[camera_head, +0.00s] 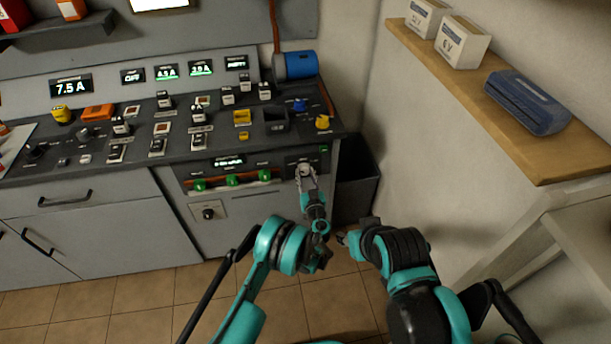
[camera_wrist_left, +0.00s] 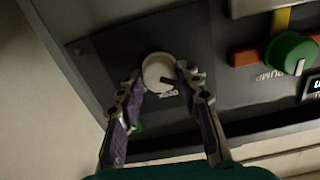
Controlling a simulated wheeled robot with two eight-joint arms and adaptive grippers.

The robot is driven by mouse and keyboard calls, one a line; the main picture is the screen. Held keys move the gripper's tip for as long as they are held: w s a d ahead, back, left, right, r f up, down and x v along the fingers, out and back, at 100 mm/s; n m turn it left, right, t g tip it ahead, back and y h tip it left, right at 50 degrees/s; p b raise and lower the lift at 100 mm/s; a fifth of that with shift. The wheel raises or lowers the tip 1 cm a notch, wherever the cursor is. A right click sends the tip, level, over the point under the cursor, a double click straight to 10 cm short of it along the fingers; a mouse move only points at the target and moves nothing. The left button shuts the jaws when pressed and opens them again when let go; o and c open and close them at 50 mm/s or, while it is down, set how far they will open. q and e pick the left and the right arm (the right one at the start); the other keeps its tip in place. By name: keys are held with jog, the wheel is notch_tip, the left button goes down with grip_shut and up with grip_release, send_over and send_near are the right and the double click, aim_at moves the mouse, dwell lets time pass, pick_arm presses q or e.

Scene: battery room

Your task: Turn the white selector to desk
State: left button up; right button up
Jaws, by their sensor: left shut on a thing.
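The white selector (camera_head: 305,170) is a round knob on a dark plate at the right end of the console's front. In the left wrist view the white selector (camera_wrist_left: 156,70) has a dark pointer mark toward its lower right edge, near a small white label too small to read. My left gripper (camera_head: 306,172) reaches up to it in the head view. In the left wrist view my left gripper (camera_wrist_left: 158,80) has one finger on each side of the knob and is shut on it. My right gripper (camera_head: 345,239) hangs over the floor, away from the console, its jaws unclear.
Green knobs (camera_head: 232,180) sit left of the selector, and a green knob (camera_wrist_left: 290,52) shows close by in the wrist view. A dark bin (camera_head: 357,185) stands right of the console. A wooden shelf (camera_head: 560,160) with boxes is at the right.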

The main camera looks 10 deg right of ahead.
pick_arm(q)
jog(key=m, duration=0.5)
jog(key=shift+m, duration=0.4)
jog(key=m, duration=0.5)
jog(key=shift+m, duration=0.3)
jog(key=o, duration=1.2)
jog(key=shift+c, duration=0.2)
